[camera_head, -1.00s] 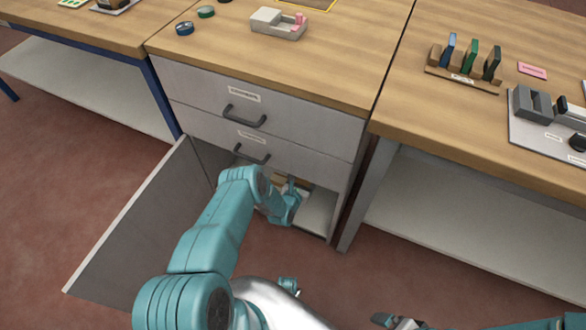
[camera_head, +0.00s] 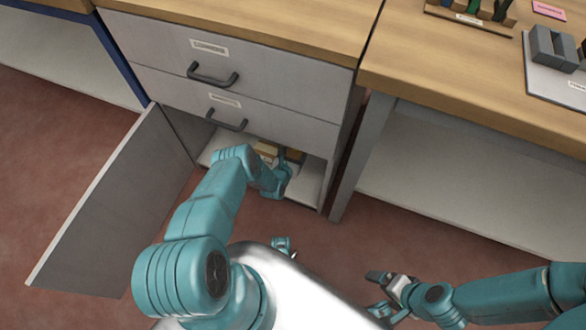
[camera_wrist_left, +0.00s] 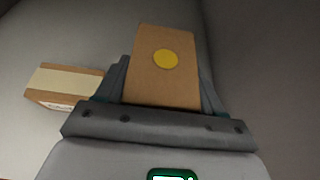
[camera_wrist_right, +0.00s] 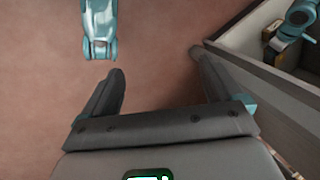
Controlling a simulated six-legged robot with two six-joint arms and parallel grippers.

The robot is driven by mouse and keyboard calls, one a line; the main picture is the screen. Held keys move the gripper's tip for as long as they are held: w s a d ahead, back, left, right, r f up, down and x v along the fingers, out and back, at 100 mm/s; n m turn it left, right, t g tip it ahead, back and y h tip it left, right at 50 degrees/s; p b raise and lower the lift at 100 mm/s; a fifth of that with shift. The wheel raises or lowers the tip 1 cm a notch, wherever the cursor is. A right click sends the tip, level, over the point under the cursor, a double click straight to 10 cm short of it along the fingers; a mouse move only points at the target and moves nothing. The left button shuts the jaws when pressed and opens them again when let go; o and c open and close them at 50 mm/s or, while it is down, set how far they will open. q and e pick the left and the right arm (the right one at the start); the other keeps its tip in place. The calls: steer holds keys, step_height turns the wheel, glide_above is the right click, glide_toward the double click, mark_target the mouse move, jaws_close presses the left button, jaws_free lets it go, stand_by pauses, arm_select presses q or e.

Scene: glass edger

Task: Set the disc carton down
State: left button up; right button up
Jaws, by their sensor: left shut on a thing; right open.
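The disc carton, a brown box with a yellow round mark (camera_wrist_left: 164,58), is between the fingers of my left gripper (camera_wrist_left: 162,85) in the left wrist view. My left gripper (camera_head: 287,160) is shut on it inside the open lower compartment of the cabinet (camera_head: 306,184). In the head view the carton (camera_head: 295,154) is partly hidden by the gripper. Whether its underside touches the compartment floor cannot be told. My right gripper (camera_head: 384,283) is open and empty over the floor; its spread fingers show in the right wrist view (camera_wrist_right: 160,85).
A second brown carton with a pale top band (camera_wrist_left: 65,85) lies just left of the held one. The cabinet door (camera_head: 115,205) stands open at the left. Two closed drawers (camera_head: 220,75) sit above the compartment. A table leg (camera_head: 350,165) stands to the right.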

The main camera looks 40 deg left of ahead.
arm_select(q)
step_height(320, 180, down, 5)
steer(key=shift+b, duration=1.15)
steer(key=shift+f+b, duration=2.1)
steer(key=shift+f, duration=0.5)
steer(key=o, duration=1.1)
arm_select(e)
step_height(320, 180, down, 8)
steer(key=w+d, duration=0.1)
steer(key=shift+d+r+m+t, duration=0.15)
steer(key=shift+r+m+t, duration=0.1)
steer(key=shift+m+t, duration=0.05)
arm_select(q)
steer(key=shift+r, duration=0.1)
steer(key=shift+r+p, duration=0.25)
steer(key=shift+p, duration=0.15)
steer(key=p+v, duration=0.5)
steer(key=v, duration=0.6)
steer(key=shift+s+p, duration=0.1)
steer(key=shift+p, duration=0.3)
steer(key=shift+s+d, duration=0.1)
steer(key=shift+s, duration=0.25)
arm_select(e)
step_height(320, 180, up, 6)
steer(key=s+a, duration=0.1)
steer(key=shift+s, duration=0.15)
